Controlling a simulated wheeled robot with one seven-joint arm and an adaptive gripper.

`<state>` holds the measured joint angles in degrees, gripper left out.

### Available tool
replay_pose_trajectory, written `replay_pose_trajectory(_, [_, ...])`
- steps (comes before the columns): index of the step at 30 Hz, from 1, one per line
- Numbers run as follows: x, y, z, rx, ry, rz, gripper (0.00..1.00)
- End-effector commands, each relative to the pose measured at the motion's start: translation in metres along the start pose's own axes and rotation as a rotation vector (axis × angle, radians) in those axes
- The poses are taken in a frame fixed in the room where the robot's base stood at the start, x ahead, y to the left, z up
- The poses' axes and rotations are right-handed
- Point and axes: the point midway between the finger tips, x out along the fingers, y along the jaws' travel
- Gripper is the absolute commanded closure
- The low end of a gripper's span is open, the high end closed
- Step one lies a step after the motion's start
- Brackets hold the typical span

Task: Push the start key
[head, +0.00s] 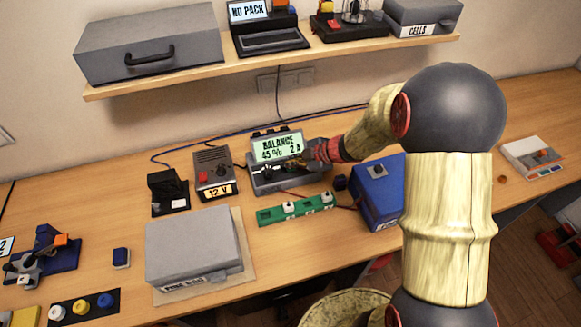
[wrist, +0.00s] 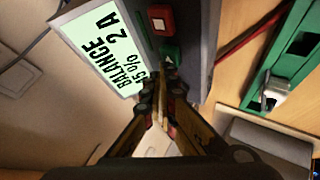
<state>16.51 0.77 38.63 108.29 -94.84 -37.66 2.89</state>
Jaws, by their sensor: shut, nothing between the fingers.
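The charger (head: 262,184) is a grey box on the bench with a lit screen (head: 277,147) reading "BALANCE 45 % 2 A". The screen also shows at the left of the wrist view (wrist: 98,45). A green key (wrist: 169,54) and a red key (wrist: 160,19) sit beside the screen in the wrist view; I take the green one for the start key, though no label is legible. My gripper (wrist: 159,82) is shut and empty, its tips right by the green key. Whether they touch it I cannot tell. In the head view my gripper (head: 298,166) hides the charger's keys.
A green strip (head: 296,209) with white parts lies in front of the charger, also at right in the wrist view (wrist: 290,62). A blue box (head: 377,196) stands to the right and a 12 V supply (head: 213,172) to the left. A shelf (head: 270,72) runs above.

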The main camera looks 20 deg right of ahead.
Motion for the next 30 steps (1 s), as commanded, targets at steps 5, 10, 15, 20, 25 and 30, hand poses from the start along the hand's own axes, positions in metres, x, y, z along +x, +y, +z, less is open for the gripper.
replay_pose_trajectory(5, [0.0011, -0.0009, 0.0008, 0.001, 0.0, 0.0, 1.0])
replay_pose_trajectory(10, [0.0025, -0.0019, 0.0018, 0.001, 0.0, 0.0, 1.0])
replay_pose_trajectory(15, [0.0038, -0.0029, 0.0028, 0.001, 0.0, 0.0, 1.0])
replay_pose_trajectory(20, [0.0051, -0.0039, 0.0037, 0.001, 0.0, -0.001, 1.0])
replay_pose_trajectory(25, [0.0064, -0.005, 0.0047, 0.0, 0.0, -0.001, 1.0])
replay_pose_trajectory(30, [0.0076, -0.0059, 0.0055, 0.0, 0.0, -0.001, 1.0])
